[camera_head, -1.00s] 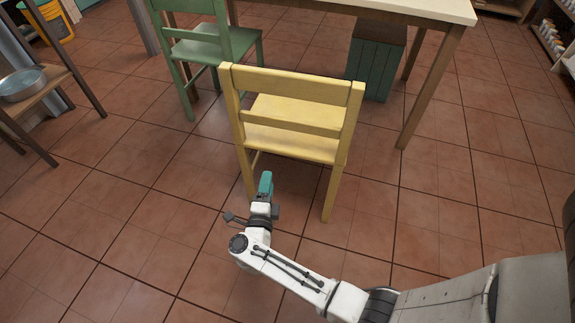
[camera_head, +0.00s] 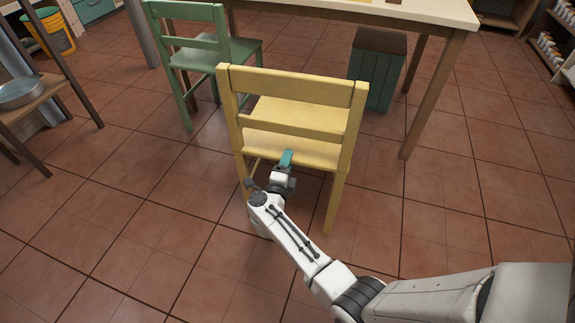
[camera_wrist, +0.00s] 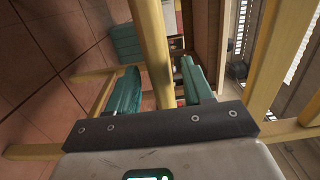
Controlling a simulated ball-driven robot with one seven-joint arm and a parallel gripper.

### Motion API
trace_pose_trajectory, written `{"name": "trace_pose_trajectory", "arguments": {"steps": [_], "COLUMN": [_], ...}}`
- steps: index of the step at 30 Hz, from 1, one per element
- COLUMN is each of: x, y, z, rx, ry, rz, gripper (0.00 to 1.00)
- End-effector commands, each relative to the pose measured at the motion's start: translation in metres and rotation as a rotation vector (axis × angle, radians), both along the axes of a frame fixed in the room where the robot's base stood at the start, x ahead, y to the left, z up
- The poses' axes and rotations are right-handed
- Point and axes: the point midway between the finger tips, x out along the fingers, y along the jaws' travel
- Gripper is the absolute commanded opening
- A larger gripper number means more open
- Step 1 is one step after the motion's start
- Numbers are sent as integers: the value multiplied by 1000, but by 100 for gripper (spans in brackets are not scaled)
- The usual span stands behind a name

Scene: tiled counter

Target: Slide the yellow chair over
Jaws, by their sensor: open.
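The yellow chair (camera_head: 290,112) stands upright on the tiles, its slatted back toward me. My gripper (camera_head: 286,160) is low behind the chair, at about seat height in the head view, below the lower back slat. In the wrist view my gripper (camera_wrist: 159,75) is open, with one teal finger on each side of a yellow chair bar (camera_wrist: 151,45). I cannot tell whether the fingers touch this bar. More yellow chair bars show at left and right of the wrist view. The gripper hides part of the chair's underside in the head view.
A light-topped table (camera_head: 400,10) stands beyond the chair, with a green crate (camera_head: 377,72) under it. A green chair (camera_head: 205,50) is at the left. A wooden stand (camera_head: 40,95) holds a metal basin (camera_head: 19,93). Tiles at the right are clear.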

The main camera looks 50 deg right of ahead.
Motion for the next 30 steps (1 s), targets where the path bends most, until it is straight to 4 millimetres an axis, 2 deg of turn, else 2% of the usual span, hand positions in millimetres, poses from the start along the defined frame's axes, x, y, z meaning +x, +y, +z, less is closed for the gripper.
{"name": "trace_pose_trajectory", "arguments": {"steps": [6, 14, 30], "x": [7, 7, 7], "y": [-16, -17, -16], "z": [-1, 0, 0], "rx": [0, 0, -1], "ry": [0, 1, 1], "rz": [0, 1, 1], "gripper": [51, 51, 1]}}
